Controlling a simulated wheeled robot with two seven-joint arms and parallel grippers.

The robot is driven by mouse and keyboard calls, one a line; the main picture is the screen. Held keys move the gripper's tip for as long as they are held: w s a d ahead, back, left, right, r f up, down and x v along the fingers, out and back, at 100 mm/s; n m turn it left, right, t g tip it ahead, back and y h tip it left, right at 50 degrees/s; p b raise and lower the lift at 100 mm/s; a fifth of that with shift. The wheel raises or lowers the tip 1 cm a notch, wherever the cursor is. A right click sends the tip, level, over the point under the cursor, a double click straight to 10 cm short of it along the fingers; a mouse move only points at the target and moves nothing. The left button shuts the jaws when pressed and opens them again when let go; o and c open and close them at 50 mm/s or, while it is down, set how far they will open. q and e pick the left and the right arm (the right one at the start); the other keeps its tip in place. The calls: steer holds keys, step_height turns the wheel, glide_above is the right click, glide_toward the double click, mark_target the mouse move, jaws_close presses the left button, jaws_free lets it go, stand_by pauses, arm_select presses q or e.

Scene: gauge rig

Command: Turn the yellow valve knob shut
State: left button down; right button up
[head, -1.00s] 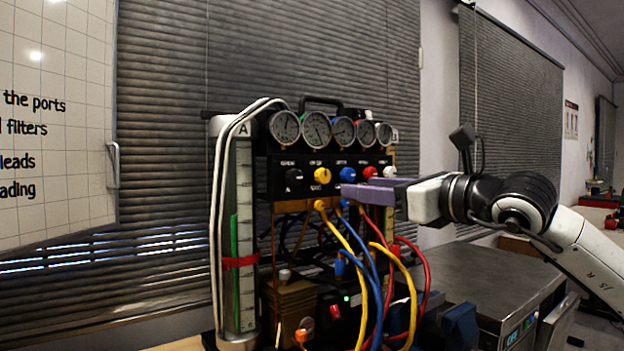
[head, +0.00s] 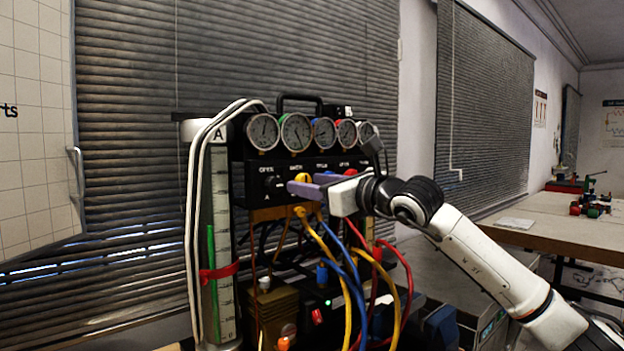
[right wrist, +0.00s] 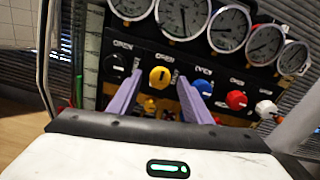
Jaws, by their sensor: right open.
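The yellow valve knob (head: 302,177) is on the black panel of the gauge rig, second from the left in the knob row. In the right wrist view the yellow knob (right wrist: 160,76) shows whole, with a small dark mark on its face. My right gripper (head: 305,185) is open, its two purple fingers pointing at the panel. In the right wrist view the fingers lie left and right of the yellow knob with gaps on both sides. I cannot tell whether the tips reach past its face. In the head view the fingers partly cover the knob. My left gripper is not in view.
A black knob (right wrist: 115,67) is left of the yellow one; blue (right wrist: 203,87), red (right wrist: 236,100) and white (right wrist: 265,108) knobs are to the right. Several gauges (head: 296,132) sit above. Coloured hoses (head: 345,270) hang below. A clear column (head: 221,225) stands at left.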

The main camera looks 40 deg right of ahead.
steer(key=shift+c, duration=0.3)
steer(key=c, duration=1)
arm_select(q)
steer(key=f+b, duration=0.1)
steer(key=b, duration=0.1)
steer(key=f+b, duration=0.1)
steer(key=b, duration=0.1)
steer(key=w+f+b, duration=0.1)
steer(key=b, duration=0.1)
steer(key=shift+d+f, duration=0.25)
arm_select(e)
steer(key=m, duration=1.7)
steer(key=shift+r+m, duration=0.15)
steer(key=shift+m, duration=0.25)
